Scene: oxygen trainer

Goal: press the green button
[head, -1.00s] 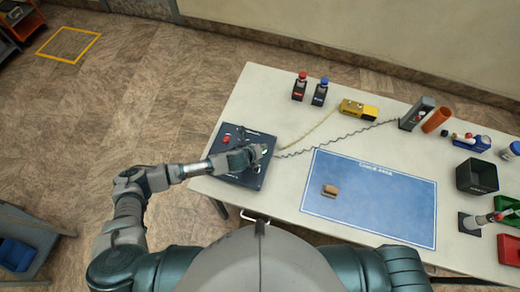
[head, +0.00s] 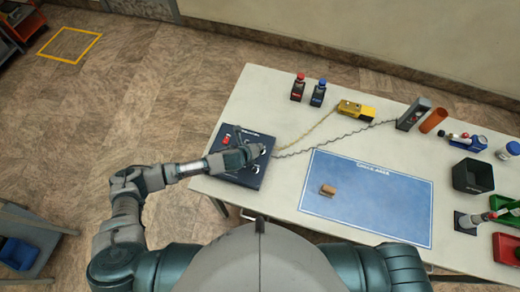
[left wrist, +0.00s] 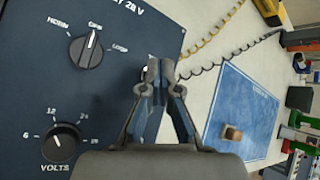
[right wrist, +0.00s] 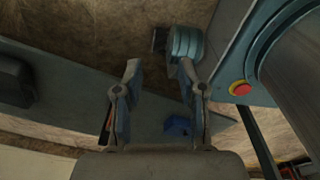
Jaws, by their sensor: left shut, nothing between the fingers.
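The dark blue control panel (head: 250,179) lies on the left part of the table. In the left wrist view the panel (left wrist: 35,85) shows a selector knob (left wrist: 91,48) and a volts knob (left wrist: 62,143). I cannot make out a green button in any view. My left gripper (head: 258,149) is over the panel's right side. In the left wrist view its fingertips (left wrist: 161,68) are together and hold nothing. A small pale fitting behind them is mostly hidden. Contact with the panel cannot be told. My right gripper (right wrist: 160,75) is open and empty, away from the panel.
A red control (head: 226,140) stands on the panel's left side. A coiled cord (head: 335,138) and a yellow device (head: 356,109) lie beyond it. Red-capped (head: 298,88) and blue-capped (head: 320,92) items stand at the back. The blue mat (head: 385,200) holds a small brown block (head: 328,190).

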